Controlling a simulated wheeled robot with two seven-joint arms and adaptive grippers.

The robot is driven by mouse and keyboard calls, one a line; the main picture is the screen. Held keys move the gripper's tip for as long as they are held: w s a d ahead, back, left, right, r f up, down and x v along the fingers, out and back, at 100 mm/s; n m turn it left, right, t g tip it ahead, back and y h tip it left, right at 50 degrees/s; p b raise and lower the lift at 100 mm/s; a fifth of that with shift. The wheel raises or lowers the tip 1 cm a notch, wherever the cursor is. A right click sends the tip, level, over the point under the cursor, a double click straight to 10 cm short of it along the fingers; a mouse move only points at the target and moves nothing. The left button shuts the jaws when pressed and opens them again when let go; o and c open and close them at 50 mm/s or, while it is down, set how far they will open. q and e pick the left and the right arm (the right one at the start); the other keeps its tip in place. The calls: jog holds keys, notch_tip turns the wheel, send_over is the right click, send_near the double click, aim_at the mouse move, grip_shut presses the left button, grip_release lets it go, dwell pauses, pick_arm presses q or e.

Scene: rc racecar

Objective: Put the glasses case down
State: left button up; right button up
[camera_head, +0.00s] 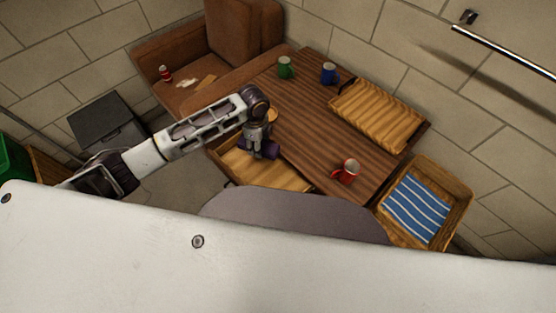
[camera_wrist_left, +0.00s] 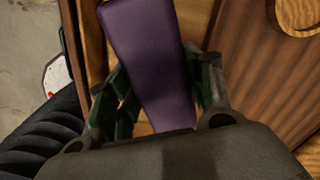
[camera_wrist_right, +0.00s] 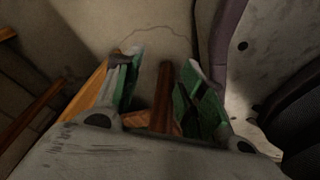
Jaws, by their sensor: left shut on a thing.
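The purple glasses case (camera_wrist_left: 150,60) is held between the fingers of my left gripper (camera_wrist_left: 158,85), which is shut on it. In the head view, my left gripper (camera_head: 258,148) is over the near left part of the table, with the case (camera_head: 271,152) showing at its fingers. The case is over the near wooden tray (camera_head: 290,181), close to its edge on the table side. I cannot tell whether the case touches the tray. My right gripper (camera_wrist_right: 158,75) shows only in its own wrist view; its fingers are apart with nothing held between them.
The brown table (camera_head: 310,130) bears a red mug (camera_head: 347,172), a green mug (camera_head: 285,68), a blue mug (camera_head: 328,73) and another wooden tray (camera_head: 376,116). A basket (camera_head: 455,208) with a blue striped cloth stands at the right. A brown armchair (camera_head: 190,62) stands behind.

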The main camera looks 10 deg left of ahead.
pick_arm(q)
jog(key=shift+s+d+f+m+p, duration=0.15)
jog(key=shift+s+d+f+m, duration=0.15)
jog(key=shift+s+m, duration=0.4)
jog(key=shift+s+d+f+m+p, duration=0.1)
jog(key=shift+s+d+f+m, duration=0.25)
jog(key=shift+m, duration=0.6)
jog(key=shift+s+d+f+m+p, duration=0.15)
jog(key=shift+s+d+m, duration=0.25)
jog(key=shift+s+m, duration=0.35)
pick_arm(e)
jog(key=shift+s+d+f, duration=0.35)
jog(key=shift+s+d, duration=0.4)
jog(key=shift+s, duration=0.15)
pick_arm(q)
jog(key=shift+w, duration=0.1)
jog(key=b, duration=0.1)
send_over(264, 172)
notch_tip(264, 172, down, 6)
jog(key=shift+w+r, duration=0.1)
jog(key=shift+r, duration=0.15)
jog(key=shift+f, duration=0.4)
pick_arm(e)
jog(key=shift+w+a+r, duration=0.15)
jog(key=shift+w+a, duration=0.15)
jog(key=shift+w, duration=0.3)
jog(key=shift+w+a+r, duration=0.1)
jog(key=shift+w+a, duration=0.15)
jog(key=shift+w, duration=0.35)
jog(key=shift+s, duration=0.15)
